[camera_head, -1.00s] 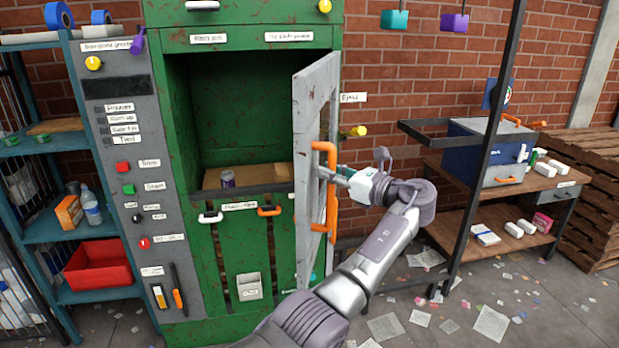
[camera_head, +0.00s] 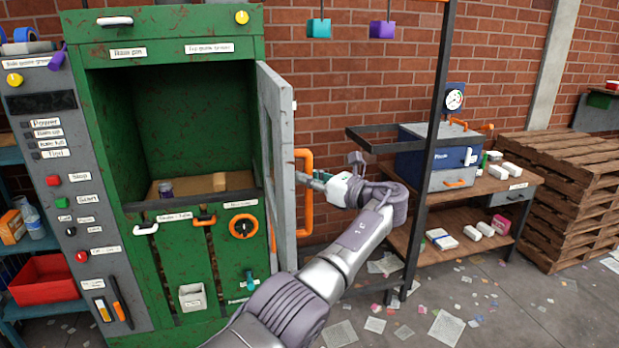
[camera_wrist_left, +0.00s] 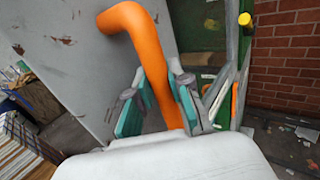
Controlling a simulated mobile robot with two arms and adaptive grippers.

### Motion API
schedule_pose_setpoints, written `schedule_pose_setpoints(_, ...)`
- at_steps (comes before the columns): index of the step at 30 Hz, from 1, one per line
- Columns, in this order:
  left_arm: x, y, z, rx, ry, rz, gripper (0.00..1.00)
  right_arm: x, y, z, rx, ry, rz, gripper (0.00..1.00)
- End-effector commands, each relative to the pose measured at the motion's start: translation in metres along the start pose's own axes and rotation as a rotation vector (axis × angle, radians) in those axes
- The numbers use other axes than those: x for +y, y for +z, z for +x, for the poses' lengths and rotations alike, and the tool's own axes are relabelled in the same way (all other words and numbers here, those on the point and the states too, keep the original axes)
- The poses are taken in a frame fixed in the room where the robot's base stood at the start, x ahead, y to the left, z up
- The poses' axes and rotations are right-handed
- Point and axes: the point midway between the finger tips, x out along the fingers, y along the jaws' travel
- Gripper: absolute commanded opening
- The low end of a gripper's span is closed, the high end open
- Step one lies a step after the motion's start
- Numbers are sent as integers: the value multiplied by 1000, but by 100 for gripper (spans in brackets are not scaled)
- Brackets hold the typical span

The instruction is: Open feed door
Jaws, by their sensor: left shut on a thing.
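The feed door (camera_head: 277,165) is a grey framed door on the right side of the green cabinet (camera_head: 162,120). It stands swung wide open, and the cabinet's inside shows. An orange handle (camera_head: 304,165) is on the door's outer face. My left gripper (camera_head: 303,178) is at the handle. In the left wrist view, the teal-padded fingers of the left gripper (camera_wrist_left: 160,108) are closed around the orange handle (camera_wrist_left: 150,70), with the scuffed grey door (camera_wrist_left: 70,60) beside it. My right gripper is not in view.
A grey control panel (camera_head: 60,190) is at the left. A dark post (camera_head: 428,140) and a wooden workbench (camera_head: 485,187) stand to the right of my arm. Paper scraps litter the floor.

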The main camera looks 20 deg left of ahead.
Motion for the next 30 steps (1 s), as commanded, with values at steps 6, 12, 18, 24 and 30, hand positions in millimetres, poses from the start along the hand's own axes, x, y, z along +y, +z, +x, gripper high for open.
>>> schedule_pose_setpoints(6,0,-2,0,3,-1,2,0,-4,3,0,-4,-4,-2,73)
schedule_pose_setpoints(12,0,-1,0,3,0,1,39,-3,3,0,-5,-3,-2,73)
schedule_pose_setpoints(18,0,0,0,1,0,0,45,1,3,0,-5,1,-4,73)
schedule_pose_setpoints(24,0,0,-4,1,-1,-1,45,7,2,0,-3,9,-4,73)
schedule_pose_setpoints(30,-1,0,-34,2,-3,-1,45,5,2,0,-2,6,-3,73)
